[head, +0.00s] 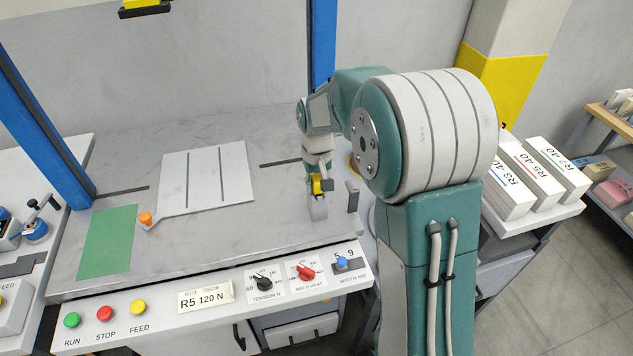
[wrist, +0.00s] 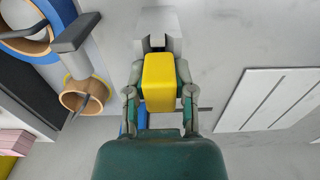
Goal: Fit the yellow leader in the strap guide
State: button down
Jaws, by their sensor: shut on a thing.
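The yellow leader (wrist: 159,82) is a small block held between the two fingers of my gripper (wrist: 159,96) in the wrist view. It also shows as a yellow patch at my gripper (head: 319,181) in the head view, above the right part of the grey worktop. A light grey block (wrist: 156,25), seemingly the strap guide, stands just beyond the leader in the wrist view. In the head view a grey piece (head: 318,208) shows directly below the leader. I cannot tell whether leader and guide touch or how deep any fit is.
A grey post (head: 353,196) stands right of my gripper. Strap rolls, one blue (wrist: 30,38) and one yellow (wrist: 84,95), lie left in the wrist view. A white slotted panel (head: 207,177), orange knob (head: 146,218) and green mat (head: 108,242) are left on the worktop (head: 270,215).

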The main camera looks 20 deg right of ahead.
jog(key=shift+c, duration=1.9)
grip_release()
jog(key=shift+f, duration=0.1)
notch_tip(320, 180, up, 19)
jog(key=s+f+t, duration=0.2)
jog(key=s, duration=1)
jog(key=s+f+t, duration=0.2)
jog(key=s+t, duration=0.1)
jog(key=s, duration=1)
jog(key=shift+s+t, duration=0.15)
jog(key=shift+t, duration=0.15)
